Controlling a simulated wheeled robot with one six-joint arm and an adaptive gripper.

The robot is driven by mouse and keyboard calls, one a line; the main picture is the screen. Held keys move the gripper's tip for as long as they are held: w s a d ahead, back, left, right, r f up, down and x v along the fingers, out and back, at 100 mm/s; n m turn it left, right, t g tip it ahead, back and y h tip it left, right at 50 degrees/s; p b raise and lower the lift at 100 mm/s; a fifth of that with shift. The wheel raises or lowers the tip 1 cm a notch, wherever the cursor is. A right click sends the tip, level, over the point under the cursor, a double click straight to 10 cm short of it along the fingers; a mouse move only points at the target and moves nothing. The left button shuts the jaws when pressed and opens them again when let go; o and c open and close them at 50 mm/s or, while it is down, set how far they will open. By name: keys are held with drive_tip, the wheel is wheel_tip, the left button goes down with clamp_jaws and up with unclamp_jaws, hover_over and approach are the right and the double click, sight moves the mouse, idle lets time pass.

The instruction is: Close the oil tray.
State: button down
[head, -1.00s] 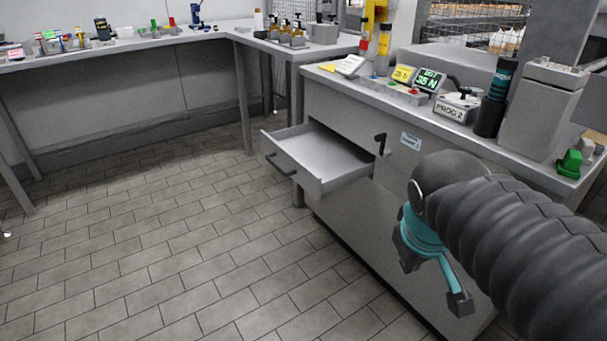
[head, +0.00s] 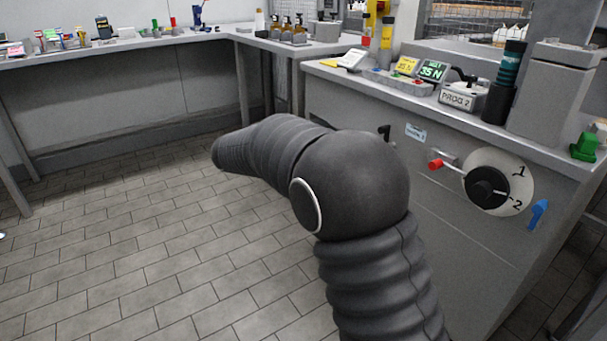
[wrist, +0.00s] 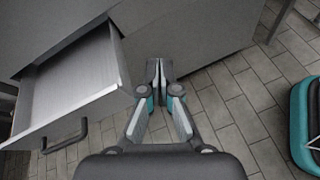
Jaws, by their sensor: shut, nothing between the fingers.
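The oil tray appears to be the grey drawer (wrist: 72,82) on the left of the wrist view. It is pulled out of the cabinet, empty inside, with a dark bar handle (wrist: 66,136) on its front. My gripper (wrist: 158,68) has teal and grey fingers shut together with nothing between them. In the wrist view it is to the right of the drawer's side wall, near the cabinet face. I cannot tell whether it touches. In the head view my arm hides the drawer and my gripper.
The grey cabinet (head: 440,215) carries a red-tipped lever (head: 435,164), a black knob on a round dial (head: 487,188) and a blue handle (head: 538,214). Instruments stand along its top, including a display (head: 432,71). The tiled floor (head: 110,240) to the left is clear.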

drive_tip(key=w+a+f+n+t+h+b, duration=0.1)
drive_tip(key=w+a+f+n+t+h, duration=0.2)
drive_tip(key=a, duration=0.5)
drive_tip(key=w+a+f+n+t+b, duration=0.1)
drive_tip(key=w+a+f+n+t, duration=0.15)
drive_tip(key=a+f, duration=0.35)
drive_tip(key=b+x, duration=0.1)
drive_tip(key=x, duration=1.1)
drive_tip(key=shift+w+d+r+g, duration=0.2)
drive_tip(key=shift+w+r+g, duration=0.15)
drive_tip(key=shift+g, duration=0.1)
